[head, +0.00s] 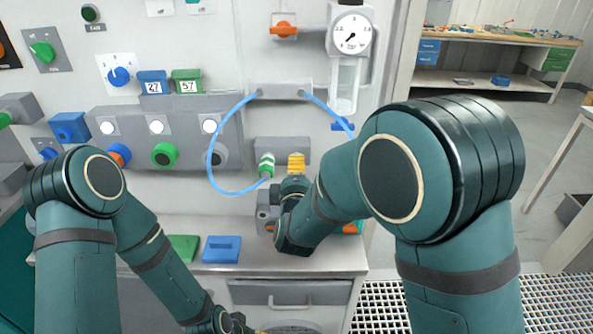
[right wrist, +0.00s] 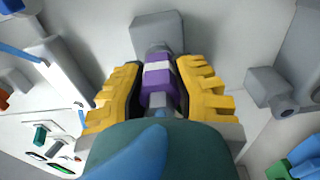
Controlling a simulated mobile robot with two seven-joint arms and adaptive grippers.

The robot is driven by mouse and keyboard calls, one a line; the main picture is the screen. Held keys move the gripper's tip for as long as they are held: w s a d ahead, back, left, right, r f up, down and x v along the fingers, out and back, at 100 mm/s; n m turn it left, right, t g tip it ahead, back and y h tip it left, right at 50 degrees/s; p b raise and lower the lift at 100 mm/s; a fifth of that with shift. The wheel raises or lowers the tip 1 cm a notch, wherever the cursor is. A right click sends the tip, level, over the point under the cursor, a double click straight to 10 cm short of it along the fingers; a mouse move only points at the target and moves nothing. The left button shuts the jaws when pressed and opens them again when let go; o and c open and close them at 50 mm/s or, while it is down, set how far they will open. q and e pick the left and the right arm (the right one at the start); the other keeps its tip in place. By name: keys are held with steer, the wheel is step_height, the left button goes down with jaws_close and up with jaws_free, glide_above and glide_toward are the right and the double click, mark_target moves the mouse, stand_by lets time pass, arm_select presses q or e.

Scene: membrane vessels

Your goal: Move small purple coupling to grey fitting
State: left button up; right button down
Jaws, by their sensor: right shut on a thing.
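The small purple coupling (right wrist: 157,75), with a white band, sits between the yellow fingers of my right gripper (right wrist: 158,88) in the right wrist view. The gripper is shut on it. A grey fitting (right wrist: 157,28) on the wall is straight ahead of the coupling, and their ends overlap in the picture; I cannot tell whether they are joined. In the head view my right gripper (head: 296,164) is at the panel, and its fingers and arm hide the coupling. My left gripper (head: 256,330) is low at the bottom edge, mostly cut off.
A green-and-white coupling (head: 266,166) is beside my right gripper on a grey block (head: 262,146). A blue hose (head: 210,150) loops from an upper block (head: 280,90) to it. Another grey fitting (right wrist: 268,88) is at right in the wrist view. A blue tray (head: 221,250) lies on the ledge.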

steer(key=shift+w, duration=0.25)
steer(key=c, duration=0.8)
jaws_free()
steer(key=s, duration=1.2)
